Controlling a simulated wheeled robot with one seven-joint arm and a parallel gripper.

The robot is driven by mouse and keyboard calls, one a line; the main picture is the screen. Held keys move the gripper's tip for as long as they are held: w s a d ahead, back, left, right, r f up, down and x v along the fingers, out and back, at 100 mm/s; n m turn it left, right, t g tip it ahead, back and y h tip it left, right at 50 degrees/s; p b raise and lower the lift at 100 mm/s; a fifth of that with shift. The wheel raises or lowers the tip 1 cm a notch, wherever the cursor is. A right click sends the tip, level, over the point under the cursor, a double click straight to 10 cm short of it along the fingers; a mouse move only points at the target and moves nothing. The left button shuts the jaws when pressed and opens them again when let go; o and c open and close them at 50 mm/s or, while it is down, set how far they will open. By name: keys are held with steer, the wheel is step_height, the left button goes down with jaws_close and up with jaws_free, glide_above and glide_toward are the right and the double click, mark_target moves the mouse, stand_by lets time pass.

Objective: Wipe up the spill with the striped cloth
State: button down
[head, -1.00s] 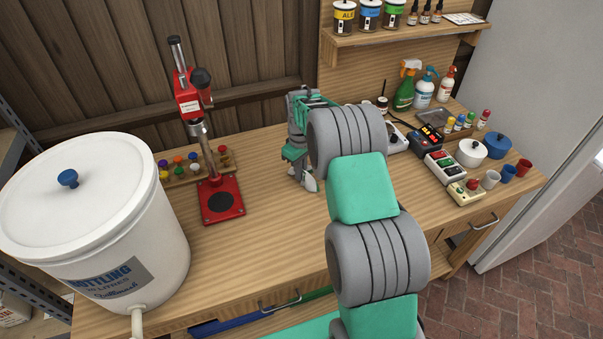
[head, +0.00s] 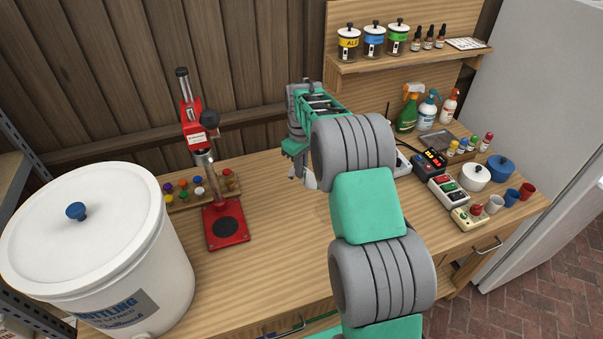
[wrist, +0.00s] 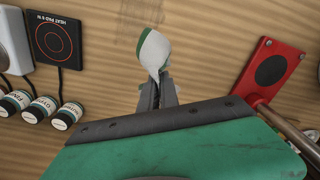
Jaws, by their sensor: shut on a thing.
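My gripper (head: 307,178) is over the middle of the wooden bench, left of the hot plate area. In the wrist view my gripper (wrist: 157,92) is shut on a bunched white cloth with green edging (wrist: 153,52), which I take as the striped cloth. The cloth sticks out past the fingertips, over the bench top. A faint grey smudge (wrist: 125,15) shows on the wood beyond the cloth; I cannot tell whether it is the spill. In the head view my arm covers part of the bench.
A red bench capper (head: 228,226) stands to the left, beside a white bottling bucket (head: 110,245). A black heat pad (wrist: 53,40) and small jars (wrist: 42,107) are left in the wrist view. Switch boxes (head: 448,191) and pots stand at the right. The front middle bench is clear.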

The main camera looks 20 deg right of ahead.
steer(key=shift+r+p, duration=0.3)
steer(key=shift+r, duration=0.6)
